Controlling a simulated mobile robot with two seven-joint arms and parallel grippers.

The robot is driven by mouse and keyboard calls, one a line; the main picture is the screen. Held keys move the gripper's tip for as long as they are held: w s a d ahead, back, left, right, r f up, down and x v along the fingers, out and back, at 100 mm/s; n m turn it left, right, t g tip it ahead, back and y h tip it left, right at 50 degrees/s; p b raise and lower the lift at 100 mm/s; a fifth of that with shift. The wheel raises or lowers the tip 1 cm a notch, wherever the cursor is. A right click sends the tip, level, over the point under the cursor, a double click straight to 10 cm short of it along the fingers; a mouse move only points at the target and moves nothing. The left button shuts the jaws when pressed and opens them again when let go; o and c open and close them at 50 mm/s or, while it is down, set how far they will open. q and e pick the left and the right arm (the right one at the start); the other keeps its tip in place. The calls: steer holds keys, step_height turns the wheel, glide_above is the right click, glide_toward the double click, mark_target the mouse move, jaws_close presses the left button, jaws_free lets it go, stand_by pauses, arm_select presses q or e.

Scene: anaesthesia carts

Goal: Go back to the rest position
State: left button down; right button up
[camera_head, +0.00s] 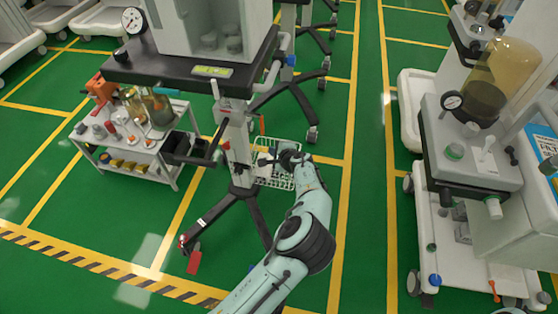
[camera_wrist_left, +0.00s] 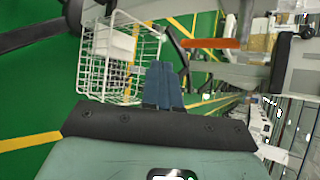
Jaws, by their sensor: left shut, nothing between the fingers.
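My left arm (camera_head: 300,235) reaches up from the bottom of the head view. Its gripper (camera_head: 264,161) is beside the post of the middle anaesthesia cart (camera_head: 238,145), in front of a white wire basket (camera_head: 284,181). In the left wrist view the blue-grey fingers (camera_wrist_left: 163,82) are together with nothing between them. The wire basket (camera_wrist_left: 88,72) shows just left of the fingers there, with a white box (camera_wrist_left: 115,43) inside. Whether the fingers touch the basket cannot be told. My right gripper is in neither view.
A white trolley with bottles (camera_head: 150,160) stands left of the cart post. The cart's dark legs (camera_head: 215,208) spread over the green floor. Another anaesthesia machine (camera_head: 470,150) stands at the right. The floor between it and my arm (camera_head: 365,220) is clear.

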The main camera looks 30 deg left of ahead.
arm_select(q)
steer(key=shift+s+d+p, duration=0.35)
steer(key=shift+s+d, duration=1.25)
steer(key=shift+d, duration=0.15)
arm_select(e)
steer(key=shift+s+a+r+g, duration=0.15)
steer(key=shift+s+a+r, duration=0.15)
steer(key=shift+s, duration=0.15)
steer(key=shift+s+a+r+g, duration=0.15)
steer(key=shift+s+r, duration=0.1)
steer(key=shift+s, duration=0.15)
